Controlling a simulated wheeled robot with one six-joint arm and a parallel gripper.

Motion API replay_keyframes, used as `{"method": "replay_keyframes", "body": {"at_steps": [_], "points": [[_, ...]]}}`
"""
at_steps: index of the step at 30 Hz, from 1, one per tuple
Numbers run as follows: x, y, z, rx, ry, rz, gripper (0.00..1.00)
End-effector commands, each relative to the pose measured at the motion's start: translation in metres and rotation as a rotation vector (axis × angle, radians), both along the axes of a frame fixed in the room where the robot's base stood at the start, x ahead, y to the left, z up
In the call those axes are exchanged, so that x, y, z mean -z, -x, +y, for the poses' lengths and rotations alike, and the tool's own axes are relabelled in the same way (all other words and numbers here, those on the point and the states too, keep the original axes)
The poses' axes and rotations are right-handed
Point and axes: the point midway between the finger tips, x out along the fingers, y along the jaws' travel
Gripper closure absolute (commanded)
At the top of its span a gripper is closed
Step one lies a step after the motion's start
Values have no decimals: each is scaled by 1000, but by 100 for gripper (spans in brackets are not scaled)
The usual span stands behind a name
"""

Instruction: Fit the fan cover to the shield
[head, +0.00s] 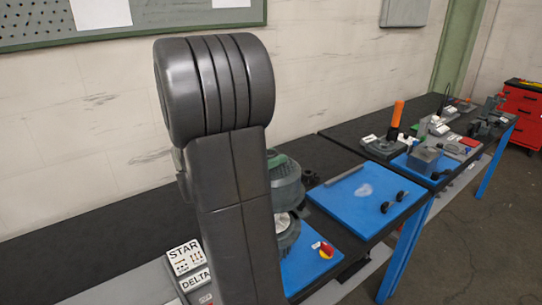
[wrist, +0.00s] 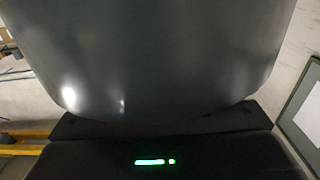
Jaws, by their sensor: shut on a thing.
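A large smooth dark grey curved surface, which looks like the fan cover (wrist: 160,60), fills most of the wrist view. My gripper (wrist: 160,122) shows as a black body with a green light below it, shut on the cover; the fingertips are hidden. In the head view a grey-green round cover (head: 286,182) shows just right of my arm, above a grey rounded motor part (head: 287,242) that seems to carry the shield. A pale, silvery part shows between them. My arm hides their left sides and my gripper, so I cannot tell whether cover and shield touch.
A blue mat (head: 350,205) with small black parts lies to the right on the black bench. A STAR/DELTA box (head: 186,262) stands left of my arm. A second bench (head: 345,128) with equipment is farther right.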

Motion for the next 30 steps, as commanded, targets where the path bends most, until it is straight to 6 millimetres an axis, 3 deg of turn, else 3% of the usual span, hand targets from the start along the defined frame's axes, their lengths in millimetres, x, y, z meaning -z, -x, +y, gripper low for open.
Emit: {"method": "replay_keyframes", "body": {"at_steps": [18, 30], "points": [[53, 0, 0, 0, 2, -1, 100], [57, 0, 0, 0, 2, -1, 100]]}}
